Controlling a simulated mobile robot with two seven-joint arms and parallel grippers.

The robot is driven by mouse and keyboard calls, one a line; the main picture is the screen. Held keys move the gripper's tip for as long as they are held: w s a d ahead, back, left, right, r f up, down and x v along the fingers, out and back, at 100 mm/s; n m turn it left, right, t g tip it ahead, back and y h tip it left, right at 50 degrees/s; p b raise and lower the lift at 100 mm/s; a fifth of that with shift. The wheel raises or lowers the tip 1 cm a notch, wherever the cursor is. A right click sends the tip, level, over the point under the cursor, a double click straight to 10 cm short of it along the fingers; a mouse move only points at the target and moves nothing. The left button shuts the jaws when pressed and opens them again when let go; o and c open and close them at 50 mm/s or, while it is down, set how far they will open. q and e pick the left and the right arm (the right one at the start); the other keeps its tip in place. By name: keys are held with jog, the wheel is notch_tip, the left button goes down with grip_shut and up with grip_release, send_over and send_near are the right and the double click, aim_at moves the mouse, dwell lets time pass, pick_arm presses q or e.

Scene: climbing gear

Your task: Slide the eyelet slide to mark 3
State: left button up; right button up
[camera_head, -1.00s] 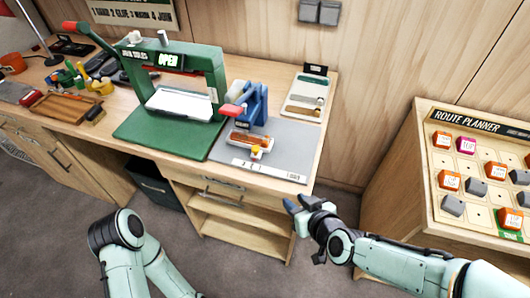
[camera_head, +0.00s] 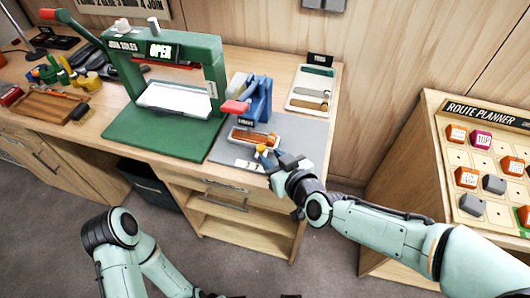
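The eyelet station stands on a grey base plate (camera_head: 291,129) on the bench. It has a blue press (camera_head: 257,100) with a red-tipped lever (camera_head: 236,107). In front of the press is a slide (camera_head: 250,137) with a brown piece on it and a yellow-orange knob (camera_head: 261,149) at its front. A white scale strip (camera_head: 246,165) lies in front, partly hidden by my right gripper; its marks are too small to read. My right gripper (camera_head: 271,162) is at the knob; whether its fingers touch or grip it I cannot tell. My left gripper is out of view.
A green sole press (camera_head: 170,85) with an "OPEN" display stands to the left. A tray of small parts (camera_head: 310,92) lies behind right. A wooden tray (camera_head: 48,106) and brush (camera_head: 80,113) are farther left. The route planner board (camera_head: 480,165) stands at right.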

aim_at(259, 148)
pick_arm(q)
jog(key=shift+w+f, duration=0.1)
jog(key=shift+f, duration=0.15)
pick_arm(e)
jog(key=shift+x, duration=2.25)
jog(key=shift+r, duration=0.1)
jog(key=shift+c, duration=0.4)
grip_shut()
jog(key=shift+w+a, duration=0.1)
jog(key=shift+a, duration=0.3)
jog(key=shift+w+a+p, duration=0.15)
jog(key=shift+a+p, duration=0.05)
jog(key=shift+a, duration=0.3)
jog(key=shift+w+a+p, duration=0.2)
jog(key=shift+a, duration=0.4)
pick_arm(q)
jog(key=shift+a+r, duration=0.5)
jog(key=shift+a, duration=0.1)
pick_arm(e)
jog(key=shift+o, duration=0.4)
grip_release()
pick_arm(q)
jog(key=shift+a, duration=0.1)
